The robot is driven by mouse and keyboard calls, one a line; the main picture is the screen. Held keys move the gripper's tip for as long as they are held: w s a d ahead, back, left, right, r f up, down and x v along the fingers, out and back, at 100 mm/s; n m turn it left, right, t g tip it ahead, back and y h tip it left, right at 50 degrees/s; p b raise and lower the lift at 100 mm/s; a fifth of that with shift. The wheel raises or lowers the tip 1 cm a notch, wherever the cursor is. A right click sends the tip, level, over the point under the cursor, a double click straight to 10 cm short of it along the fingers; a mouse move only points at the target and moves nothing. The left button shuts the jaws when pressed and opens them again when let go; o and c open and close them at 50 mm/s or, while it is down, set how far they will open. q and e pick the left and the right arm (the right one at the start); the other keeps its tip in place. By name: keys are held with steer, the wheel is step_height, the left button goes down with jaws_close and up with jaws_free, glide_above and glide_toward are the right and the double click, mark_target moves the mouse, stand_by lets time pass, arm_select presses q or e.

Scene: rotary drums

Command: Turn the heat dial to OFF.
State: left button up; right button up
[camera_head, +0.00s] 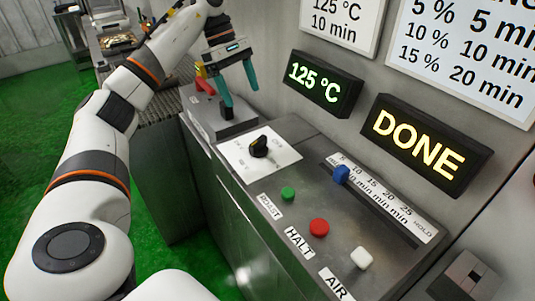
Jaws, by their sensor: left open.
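The heat dial is a black knob (260,147) on a white square plate (240,160) at the back left of the grey control panel. The lettering around it is too small and partly covered to read surely, so I cannot tell its setting. My left gripper (241,98) has two teal fingers pointing down, spread apart and empty. It is above and behind the dial in the picture, over the grey box at the panel's far end, apart from the dial. My right gripper is not in view.
A green button (288,193), a red button (319,227) and a white button (361,257) line the panel. A blue slider (341,174) sits on the minute scale. Displays read 125 °C (319,84) and DONE (424,143). A grey box (218,117) with a red handle adjoins the panel.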

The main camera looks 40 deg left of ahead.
mark_target(257, 140)
arm_select(q)
steer(key=x, duration=0.9)
steer(key=a+x, duration=0.1)
steer(key=x, duration=0.3)
steer(key=shift+f+b, duration=0.3)
steer(key=shift+f, duration=0.25)
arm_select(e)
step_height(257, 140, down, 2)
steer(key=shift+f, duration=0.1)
arm_select(q)
steer(key=shift+c, duration=0.2)
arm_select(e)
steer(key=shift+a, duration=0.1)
arm_select(q)
steer(key=c, duration=0.9)
steer(key=shift+c, duration=0.2)
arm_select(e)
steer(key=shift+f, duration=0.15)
